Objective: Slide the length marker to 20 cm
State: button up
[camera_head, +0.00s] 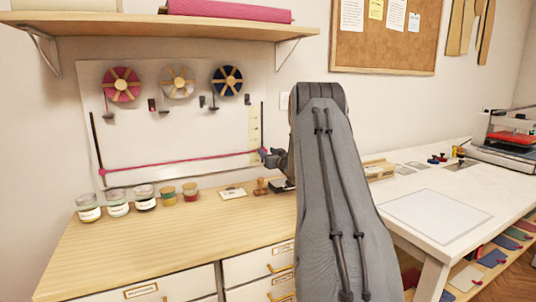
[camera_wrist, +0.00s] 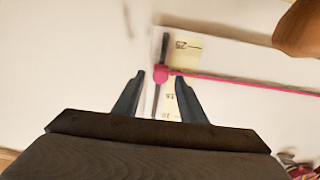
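The length marker is a small pink slider (camera_wrist: 161,74) on a dark vertical rod, with a pink ribbon running from it. Beside it is a cream scale strip (camera_wrist: 186,46), also visible on the wall board in the head view (camera_head: 255,124). A "25" label shows above the marker and a partly hidden, lower-valued label below it; the exact reading is unclear. My gripper (camera_head: 267,158) is at the right end of the ribbon. In the wrist view its fingers (camera_wrist: 159,78) are apart on either side of the marker, with visible gaps; contact cannot be seen.
Ribbon spools (camera_head: 178,82) hang on the white board above the ribbon. Several jars (camera_head: 117,203) stand on the wooden counter (camera_head: 180,240) below. A shelf (camera_head: 160,27) overhangs the board. A white table (camera_head: 460,188) stands at right.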

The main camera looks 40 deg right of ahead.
jog(key=shift+s+f, duration=0.1)
jog(key=b+v, duration=0.1)
jog(key=v, duration=0.6)
jog(key=shift+s, duration=0.3)
dwell(0.3)
